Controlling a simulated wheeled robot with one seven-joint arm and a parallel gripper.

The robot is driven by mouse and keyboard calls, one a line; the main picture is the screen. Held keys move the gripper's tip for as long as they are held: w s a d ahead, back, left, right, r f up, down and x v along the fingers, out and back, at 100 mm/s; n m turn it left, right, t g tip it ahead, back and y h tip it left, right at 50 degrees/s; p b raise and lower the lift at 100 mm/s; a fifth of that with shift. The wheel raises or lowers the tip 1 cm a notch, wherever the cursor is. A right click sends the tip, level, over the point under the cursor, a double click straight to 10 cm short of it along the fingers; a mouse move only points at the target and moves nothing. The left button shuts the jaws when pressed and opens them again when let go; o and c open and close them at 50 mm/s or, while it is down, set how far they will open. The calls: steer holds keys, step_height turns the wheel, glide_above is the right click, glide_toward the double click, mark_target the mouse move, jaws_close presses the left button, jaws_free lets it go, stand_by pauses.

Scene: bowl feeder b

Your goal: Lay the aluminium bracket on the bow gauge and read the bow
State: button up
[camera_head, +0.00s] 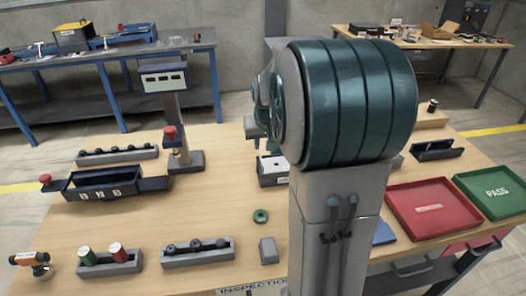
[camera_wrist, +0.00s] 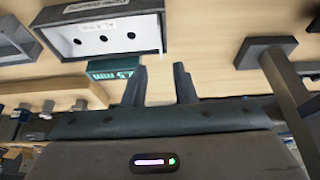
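My gripper (camera_wrist: 159,70) shows in the wrist view with its two fingers apart and nothing visible between them. In the head view my arm hides most of it. A grey open box (camera_wrist: 160,33) with a white label lies above and left of the fingers in the wrist view. A pale face with several dark holes (camera_wrist: 103,39) shows inside it, possibly the aluminium bracket. The box also shows in the head view (camera_head: 266,181), partly hidden by my arm. A post with a display (camera_head: 163,77) stands on a dark base at left; I cannot tell whether it is the bow gauge.
A red tray (camera_head: 427,208) and a green PASS tray (camera_head: 496,191) are at right. A black multi-bin holder (camera_head: 105,186), grey racks (camera_head: 197,255) and a green ring (camera_head: 260,216) lie at left and centre.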

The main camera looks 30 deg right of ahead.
steer(key=s+a+n, duration=0.1)
steer(key=s+a, duration=0.6)
steer(key=s, duration=0.4)
steer(key=s+a+n+g+y, duration=0.1)
steer(key=s+a+n, duration=0.1)
steer(key=s+a, duration=0.5)
steer(key=s, duration=0.4)
steer(key=shift+s+a+r, duration=0.25)
steer(key=shift+s+a, duration=0.1)
steer(key=shift+a, duration=0.05)
steer(key=shift+d, duration=0.15)
stand_by(0.4)
